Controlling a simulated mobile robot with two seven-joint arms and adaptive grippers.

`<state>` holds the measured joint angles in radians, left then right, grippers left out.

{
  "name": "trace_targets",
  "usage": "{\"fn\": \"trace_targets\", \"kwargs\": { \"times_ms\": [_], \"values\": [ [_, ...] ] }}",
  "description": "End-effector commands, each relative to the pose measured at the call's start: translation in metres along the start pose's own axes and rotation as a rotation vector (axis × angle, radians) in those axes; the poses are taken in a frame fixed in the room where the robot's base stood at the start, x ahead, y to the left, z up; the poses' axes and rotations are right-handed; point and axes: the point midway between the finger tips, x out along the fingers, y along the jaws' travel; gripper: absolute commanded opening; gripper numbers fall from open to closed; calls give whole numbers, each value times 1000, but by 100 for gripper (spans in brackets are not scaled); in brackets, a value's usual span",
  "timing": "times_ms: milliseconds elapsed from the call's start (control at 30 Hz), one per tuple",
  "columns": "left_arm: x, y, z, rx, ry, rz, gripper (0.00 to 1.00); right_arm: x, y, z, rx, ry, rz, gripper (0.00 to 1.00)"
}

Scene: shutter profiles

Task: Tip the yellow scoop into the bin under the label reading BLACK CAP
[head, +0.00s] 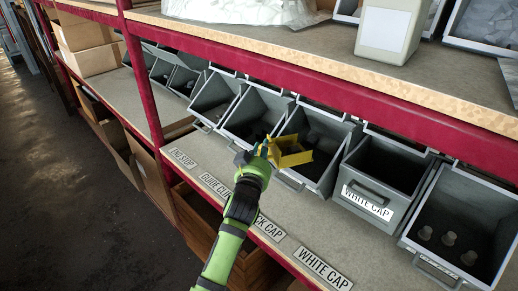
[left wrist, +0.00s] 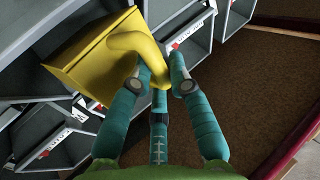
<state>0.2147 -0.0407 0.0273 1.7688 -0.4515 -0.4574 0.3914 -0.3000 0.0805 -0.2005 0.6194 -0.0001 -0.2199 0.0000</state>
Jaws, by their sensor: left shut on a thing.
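The yellow scoop (head: 291,157) is in my left gripper (head: 262,150), which is shut on its curved handle. In the left wrist view the scoop (left wrist: 92,62) is at the upper left, its handle between the teal fingers (left wrist: 161,75). The scoop looks tilted; its contents cannot be made out. In the head view it overlaps the front left part of a grey bin (head: 322,132) with dark pieces inside. A shelf-edge label reading "CK CAP" (head: 270,229), its start hidden by my arm, lies below that bin. My right gripper is not in view.
Left of that bin stand more grey bins (head: 257,110). To the right are a bin marked WHITE CAP (head: 367,201) and another with several pale pieces (head: 447,238). A red shelf beam (head: 300,82) runs above the bins, and a red post (head: 142,85) stands left.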

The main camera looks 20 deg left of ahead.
Motion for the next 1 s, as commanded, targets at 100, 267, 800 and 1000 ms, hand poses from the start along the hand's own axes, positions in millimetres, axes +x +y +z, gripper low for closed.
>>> {"fn": "trace_targets", "kwargs": {
  "times_ms": [100, 267, 800, 1000],
  "values": [
    [2, 3, -9, 28, -16, 0, 0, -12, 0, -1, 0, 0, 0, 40],
    [5, 6, -14, 66, -41, -2, 0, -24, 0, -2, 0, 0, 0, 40],
    [14, 17, -32, 191, -126, -5, 0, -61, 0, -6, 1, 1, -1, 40],
    [18, 22, -39, 240, -158, -7, 0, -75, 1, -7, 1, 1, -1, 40]
  ]
}}
